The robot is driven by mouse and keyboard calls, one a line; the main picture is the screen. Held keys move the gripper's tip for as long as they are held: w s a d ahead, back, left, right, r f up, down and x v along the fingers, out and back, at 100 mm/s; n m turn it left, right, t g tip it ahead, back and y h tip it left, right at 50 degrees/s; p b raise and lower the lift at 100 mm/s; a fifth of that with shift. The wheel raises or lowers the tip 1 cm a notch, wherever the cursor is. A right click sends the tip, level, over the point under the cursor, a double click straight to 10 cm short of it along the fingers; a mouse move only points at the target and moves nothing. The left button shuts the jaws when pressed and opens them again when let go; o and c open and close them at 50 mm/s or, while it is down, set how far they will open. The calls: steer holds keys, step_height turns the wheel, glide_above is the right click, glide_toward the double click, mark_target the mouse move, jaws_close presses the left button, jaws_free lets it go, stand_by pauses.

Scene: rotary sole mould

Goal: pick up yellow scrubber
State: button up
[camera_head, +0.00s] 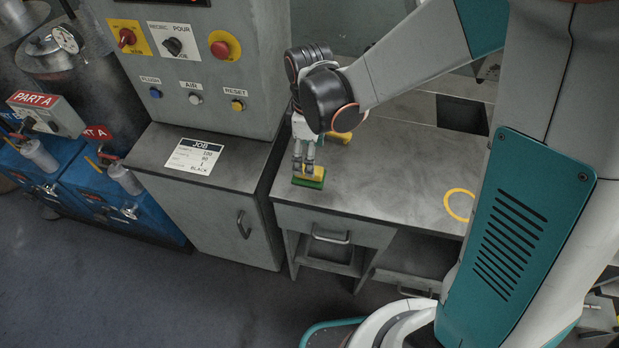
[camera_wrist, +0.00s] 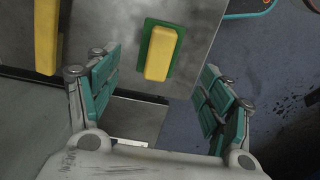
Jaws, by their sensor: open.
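The yellow scrubber (camera_head: 311,174) has a yellow block on a green pad and lies near the front left corner of the grey workbench (camera_head: 400,190). In the wrist view the scrubber (camera_wrist: 161,53) lies between the lines of my two fingers, beyond their tips. My gripper (camera_head: 304,165) is right above the scrubber, pointing down, and partly covers it. In the wrist view my gripper (camera_wrist: 160,85) has its teal-padded fingers spread wide with nothing between them.
Another yellow object (camera_head: 338,137) lies behind my gripper, and a yellow thing (camera_wrist: 46,38) shows at left in the wrist view. A control cabinet (camera_head: 205,70) stands close on the left. A yellow ring (camera_head: 460,205) marks the bench; its middle is clear.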

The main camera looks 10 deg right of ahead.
mark_target(317, 182)
step_height(317, 182, down, 7)
steer(key=b, duration=0.4)
steer(key=shift+f, duration=0.15)
steer(key=c, duration=1.1)
